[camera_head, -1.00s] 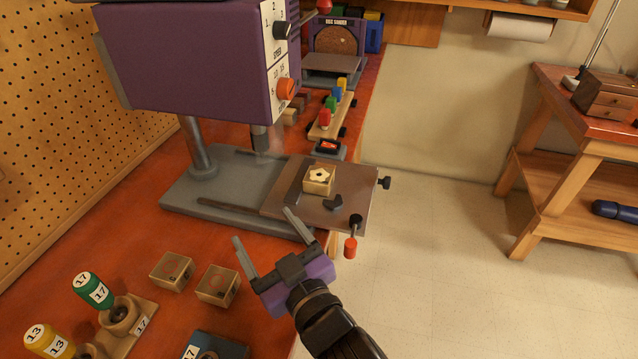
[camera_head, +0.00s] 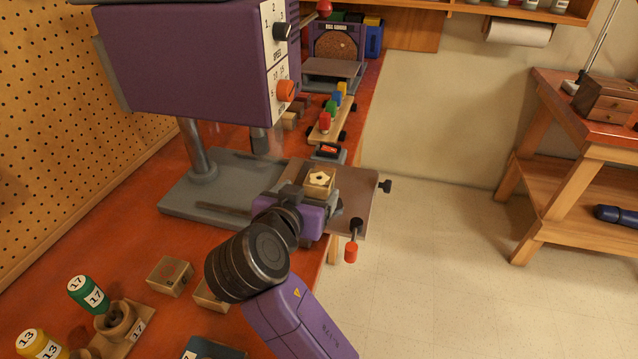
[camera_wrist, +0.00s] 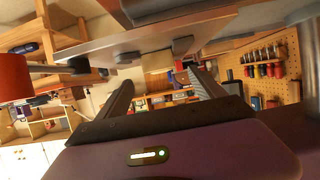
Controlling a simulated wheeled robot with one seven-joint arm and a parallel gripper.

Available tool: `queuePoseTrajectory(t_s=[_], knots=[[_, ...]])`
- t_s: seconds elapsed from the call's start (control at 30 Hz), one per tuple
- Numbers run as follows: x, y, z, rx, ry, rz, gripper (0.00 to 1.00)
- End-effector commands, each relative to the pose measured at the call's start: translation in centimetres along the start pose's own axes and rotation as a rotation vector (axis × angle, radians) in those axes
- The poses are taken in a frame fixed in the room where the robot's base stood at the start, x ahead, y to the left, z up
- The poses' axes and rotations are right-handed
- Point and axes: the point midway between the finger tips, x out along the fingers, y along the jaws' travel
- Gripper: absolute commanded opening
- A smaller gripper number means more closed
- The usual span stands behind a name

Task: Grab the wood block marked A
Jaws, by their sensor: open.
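A small wood block (camera_head: 320,183) with a pale star-shaped top sits on the brown work table (camera_head: 357,190) of the drill press. Two more wood blocks with round marks lie on the red bench, one clear (camera_head: 170,276) and one partly behind my arm (camera_head: 208,297). I cannot read a letter A on any of them. My gripper (camera_head: 309,196) is at the near side of the star-topped block, its fingers mostly hidden in the head view. The wrist view shows the two fingers apart with nothing clearly between them (camera_wrist: 162,80), near the work table's edge.
The purple drill press (camera_head: 185,65) overhangs the left. A red-knobbed clamp handle (camera_head: 351,250) hangs at the table's front edge. A wooden toy with coloured pegs (camera_head: 332,117) lies behind. Open floor is right.

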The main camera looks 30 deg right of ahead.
Motion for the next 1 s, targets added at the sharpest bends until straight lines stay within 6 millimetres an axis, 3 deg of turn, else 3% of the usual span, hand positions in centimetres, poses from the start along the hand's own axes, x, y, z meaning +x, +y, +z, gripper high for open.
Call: queuePoseTrajectory(t_s=[0.5, 0.77, 0.83, 1.0], knots=[[6.1, 0.1, -0.7, -0.001, -0.001, -0.001, 0.78], [6.5, 0.1, -0.6, -0.001, -0.001, -0.003, 0.78], [6.5, 0.1, -0.6, -0.001, -0.001, -0.003, 0.7], [6.4, 0.1, -0.6, -0.001, -0.001, -0.003, 0.37]])
